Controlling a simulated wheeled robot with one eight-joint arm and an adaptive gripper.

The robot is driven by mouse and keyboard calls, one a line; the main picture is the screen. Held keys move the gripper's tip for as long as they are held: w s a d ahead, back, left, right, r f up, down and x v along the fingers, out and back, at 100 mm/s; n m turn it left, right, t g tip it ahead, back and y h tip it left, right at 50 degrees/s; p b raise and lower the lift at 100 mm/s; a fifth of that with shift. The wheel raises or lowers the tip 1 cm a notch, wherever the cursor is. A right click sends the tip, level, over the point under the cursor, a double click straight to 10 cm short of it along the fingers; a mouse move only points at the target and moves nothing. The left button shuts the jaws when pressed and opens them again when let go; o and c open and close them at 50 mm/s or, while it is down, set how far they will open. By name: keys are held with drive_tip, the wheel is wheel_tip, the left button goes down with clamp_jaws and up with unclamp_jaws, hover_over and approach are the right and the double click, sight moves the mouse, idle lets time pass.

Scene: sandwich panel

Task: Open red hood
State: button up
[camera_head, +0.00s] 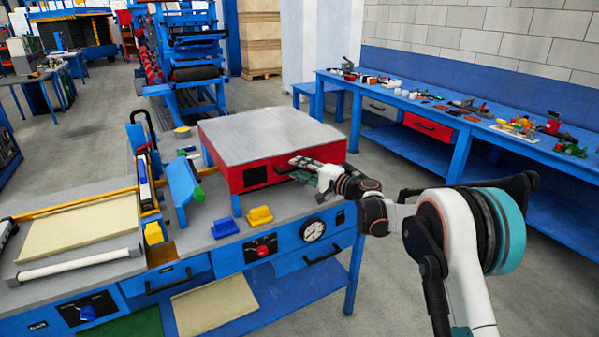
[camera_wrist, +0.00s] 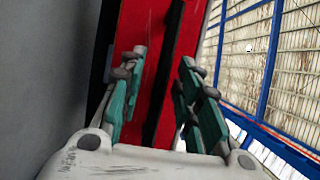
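The red hood (camera_head: 328,152) is a boxy red cover with a flat grey top, standing level on the blue workbench. Its red front also shows in the wrist view (camera_wrist: 139,28). My gripper (camera_head: 299,163) is at the hood's front face, right of a dark panel on it. In the wrist view my gripper (camera_wrist: 163,60) has its two teal-padded fingers apart, one on each side of a long black handle (camera_wrist: 160,85) on the red front. A gap shows between handle and fingers. In the head view my gripper partly hides the handle.
Yellow (camera_head: 260,216) and blue (camera_head: 224,228) blocks lie on the bench before the hood. A gauge (camera_head: 313,230) and a red knob sit on the bench front. A blue side table (camera_head: 472,128) with tools stands to the right, across open floor.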

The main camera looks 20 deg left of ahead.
drive_tip(key=shift+a, duration=0.2)
clamp_jaws()
drive_tip(key=shift+r, duration=0.1)
